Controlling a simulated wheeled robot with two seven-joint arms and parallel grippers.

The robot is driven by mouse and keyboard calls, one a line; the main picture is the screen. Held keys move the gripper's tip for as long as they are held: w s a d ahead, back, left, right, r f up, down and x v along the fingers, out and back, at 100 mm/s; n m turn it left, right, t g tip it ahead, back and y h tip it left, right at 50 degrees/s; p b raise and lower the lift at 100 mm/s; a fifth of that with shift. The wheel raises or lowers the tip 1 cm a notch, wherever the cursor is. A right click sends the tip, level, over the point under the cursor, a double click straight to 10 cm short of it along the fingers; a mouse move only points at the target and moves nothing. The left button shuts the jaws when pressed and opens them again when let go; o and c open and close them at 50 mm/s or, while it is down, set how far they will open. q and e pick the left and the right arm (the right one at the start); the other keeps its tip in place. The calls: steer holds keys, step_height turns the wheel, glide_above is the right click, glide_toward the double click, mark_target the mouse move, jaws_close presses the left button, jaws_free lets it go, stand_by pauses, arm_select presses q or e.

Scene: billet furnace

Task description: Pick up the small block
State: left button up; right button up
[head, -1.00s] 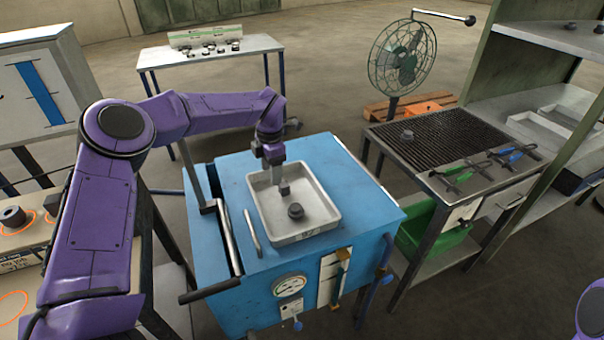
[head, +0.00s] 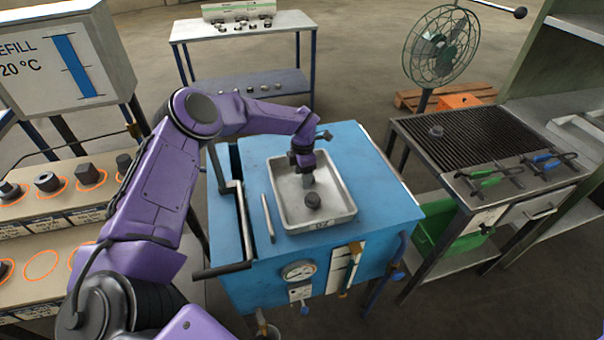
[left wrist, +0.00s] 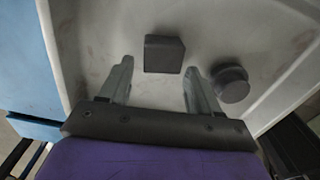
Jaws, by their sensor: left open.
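The small block (head: 308,181) is a dark, square-faced piece in the pale tray (head: 345,212) on top of the blue furnace cabinet. In the left wrist view the block (left wrist: 164,54) lies just ahead of the fingers, in line with the gap between them. A dark round piece (head: 313,200) lies nearer the tray's front; in the left wrist view the round piece (left wrist: 232,84) sits beside the right-hand finger. My left gripper (head: 305,173) points down into the tray, and in the left wrist view the gripper (left wrist: 159,68) is open and empty. My right gripper is out of view.
The blue cabinet (head: 262,255) has a long handle on its left. A grated bench (head: 470,140) with tongs stands right, with a fan (head: 440,45) behind it. A rack of dark pieces (head: 40,220) in orange rings is at left.

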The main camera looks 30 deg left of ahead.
arm_select(q)
steer(key=shift+w+a+f, duration=0.15)
steer(key=shift+w+f, duration=0.45)
steer(key=shift+w, duration=0.2)
steer(key=shift+w+a+f, duration=0.1)
steer(key=shift+w+f, duration=0.05)
steer(key=shift+w, duration=0.05)
steer(key=shift+c, duration=1.3)
steer(key=shift+s, duration=0.15)
steer(key=c, duration=0.5)
steer(key=shift+s+r, duration=0.3)
steer(key=c, duration=0.4)
steer(key=shift+o, duration=0.2)
steer(key=shift+s+r, duration=0.15)
steer(key=shift+r, duration=0.05)
steer(key=shift+w+f, duration=0.1)
steer(key=shift+w, duration=0.25)
step_height(320, 180, up, 3)
steer(key=shift+f+b, duration=0.15)
steer(key=shift+b, duration=1.1)
steer(key=s+d+r+b, duration=0.3)
steer(key=s+d+r, duration=0.5)
steer(key=s+r, duration=0.2)
steer(key=shift+s+r+b, duration=0.15)
steer(key=shift+s+b, duration=0.15)
steer(key=shift+s, duration=0.6)
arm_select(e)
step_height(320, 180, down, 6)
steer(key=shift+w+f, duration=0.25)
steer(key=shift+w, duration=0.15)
